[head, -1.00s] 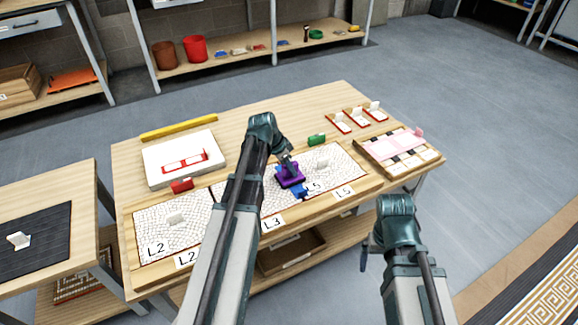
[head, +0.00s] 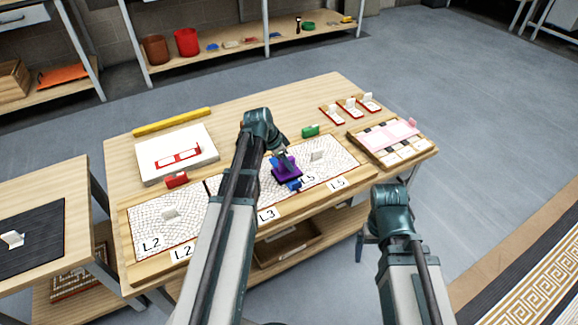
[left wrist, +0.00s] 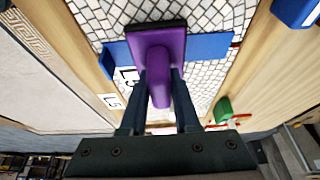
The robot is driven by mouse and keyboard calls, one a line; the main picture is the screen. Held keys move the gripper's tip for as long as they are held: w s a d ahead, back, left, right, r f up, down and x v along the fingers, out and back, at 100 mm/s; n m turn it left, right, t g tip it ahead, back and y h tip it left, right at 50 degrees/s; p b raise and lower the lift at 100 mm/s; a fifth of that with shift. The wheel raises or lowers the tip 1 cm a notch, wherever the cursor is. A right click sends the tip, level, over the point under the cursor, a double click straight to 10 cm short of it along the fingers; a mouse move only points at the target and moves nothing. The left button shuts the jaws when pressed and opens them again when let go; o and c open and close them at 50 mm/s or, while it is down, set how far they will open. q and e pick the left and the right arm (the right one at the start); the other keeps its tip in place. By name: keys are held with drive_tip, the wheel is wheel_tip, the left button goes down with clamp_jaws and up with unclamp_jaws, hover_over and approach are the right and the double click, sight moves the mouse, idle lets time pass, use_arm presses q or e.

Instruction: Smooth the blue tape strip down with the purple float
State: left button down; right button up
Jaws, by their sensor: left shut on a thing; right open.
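My left gripper (left wrist: 160,105) is shut on the handle of the purple float (left wrist: 157,50), which also shows in the head view (head: 287,170). The float lies across the middle of the blue tape strip (left wrist: 215,46) and hides that part of it. The strip sticks out on both sides of the float in the left wrist view. I cannot tell whether the float presses on the strip. My right gripper (head: 365,240) is open and empty off the table's front right edge.
White mosaic panels (head: 172,226) lie along the front of the table. A red block (head: 176,180) and a green block (head: 311,131) stand behind them. A white board (head: 150,152), a yellow bar (head: 172,122) and a compartment tray (head: 400,153) lie around.

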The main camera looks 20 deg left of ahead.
use_arm(q)
drive_tip(key=shift+w+a, duration=0.6)
drive_tip(key=shift+a, duration=0.15)
drive_tip(key=shift+w+a, duration=1.3)
drive_tip(key=shift+a, duration=0.25)
wheel_tip(320, 180, up, 6)
drive_tip(key=p, duration=0.6)
drive_tip(key=shift+d+r, duration=0.1)
drive_tip(key=shift+r, duration=0.05)
wheel_tip(320, 180, up, 3)
drive_tip(key=p, duration=0.3)
